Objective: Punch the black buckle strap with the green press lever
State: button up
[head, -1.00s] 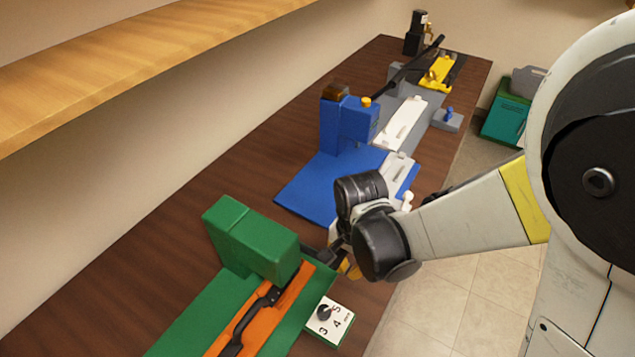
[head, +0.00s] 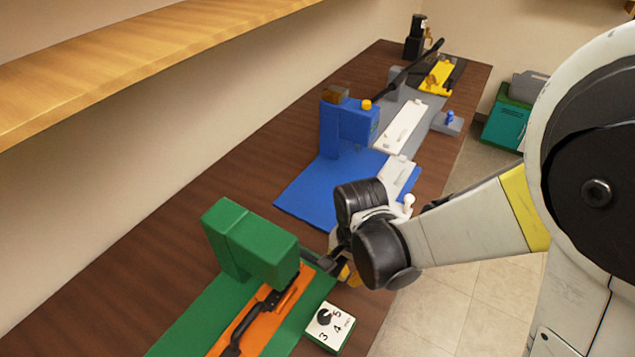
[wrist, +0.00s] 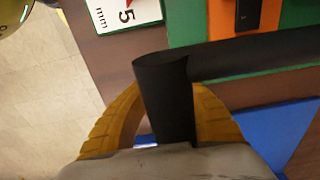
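The green press (head: 250,245) stands at the near end of the bench. The black buckle strap (head: 235,338) lies along the orange bed (head: 257,332), running in under the press head; the head hides its far end. In the wrist view a short piece of the strap (wrist: 247,14) shows on the orange bed at the top. The press's black lever (wrist: 255,58) runs in from the right and has a short grip at its end. My gripper (wrist: 165,95) has its yellow fingers on both sides of that grip, seemingly touching it. In the head view my wrist partly hides the gripper (head: 347,272).
A white dial box (head: 330,327) stands right of the press, near the bench edge. Farther back are a blue press (head: 345,125), white and grey fixtures, a yellow fixture (head: 437,73) and a long black bar. A wooden shelf (head: 120,60) overhangs the left side.

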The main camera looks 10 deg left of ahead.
jog(key=shift+s+f, duration=0.1)
jog(key=shift+w+a+r+p, duration=0.1)
jog(key=shift+a+r+p, duration=0.1)
jog(key=shift+r+p, duration=1.5)
jog(key=shift+w+a+r+p, duration=0.2)
jog(key=shift+r+p, duration=1)
jog(key=shift+r, duration=0.9)
jog(key=shift+w+a+r+p, duration=0.1)
jog(key=shift+a+r+p, duration=0.1)
jog(key=shift+r+p, duration=1.5)
jog(key=shift+r, duration=0.25)
